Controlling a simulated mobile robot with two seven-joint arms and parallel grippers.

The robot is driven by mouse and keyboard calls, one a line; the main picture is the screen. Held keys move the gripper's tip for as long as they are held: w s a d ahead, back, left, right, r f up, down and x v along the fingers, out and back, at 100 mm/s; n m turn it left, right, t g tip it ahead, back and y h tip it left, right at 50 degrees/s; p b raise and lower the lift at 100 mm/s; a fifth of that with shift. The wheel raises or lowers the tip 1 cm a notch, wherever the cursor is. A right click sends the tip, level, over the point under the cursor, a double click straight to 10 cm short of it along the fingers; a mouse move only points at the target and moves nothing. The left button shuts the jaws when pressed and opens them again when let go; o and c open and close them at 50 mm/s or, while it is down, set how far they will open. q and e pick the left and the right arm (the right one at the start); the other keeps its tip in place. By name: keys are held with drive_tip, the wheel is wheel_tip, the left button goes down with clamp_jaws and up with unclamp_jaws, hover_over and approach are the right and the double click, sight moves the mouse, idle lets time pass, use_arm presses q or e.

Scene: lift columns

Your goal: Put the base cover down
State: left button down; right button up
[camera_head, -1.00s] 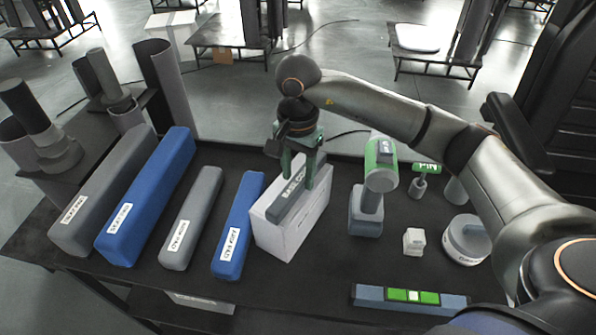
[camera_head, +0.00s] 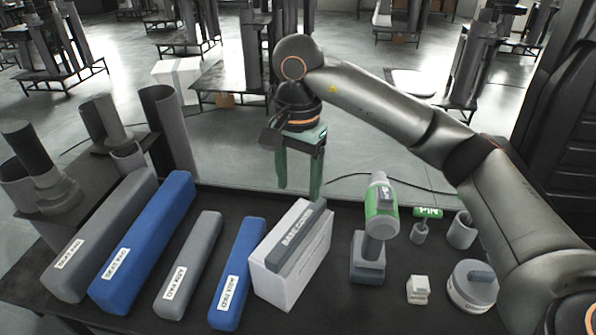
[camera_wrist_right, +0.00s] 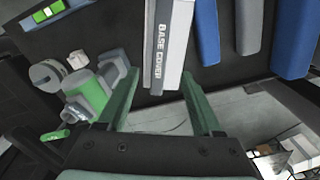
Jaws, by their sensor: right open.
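The base cover (camera_head: 297,238) is a grey bar with a white label. It lies on top of a white box (camera_head: 290,283) on the dark table. In the right wrist view the base cover (camera_wrist_right: 162,45) shows beyond the fingertips, its label readable. My right gripper (camera_head: 299,192) has green fingers, is open and empty, and hangs above and behind the box, apart from the cover. The fingers also show in the right wrist view (camera_wrist_right: 160,85). My left gripper is not in view.
Blue and grey labelled bars (camera_head: 240,275) lie left of the box. A green and grey drill (camera_head: 375,230) stands close on its right. A small white block (camera_head: 418,290) and a round grey container (camera_head: 472,287) are further right. Grey cylinders (camera_head: 165,125) stand at the left.

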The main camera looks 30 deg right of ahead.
drive_tip(key=shift+r, duration=1.15)
drive_tip(key=shift+s, duration=0.1)
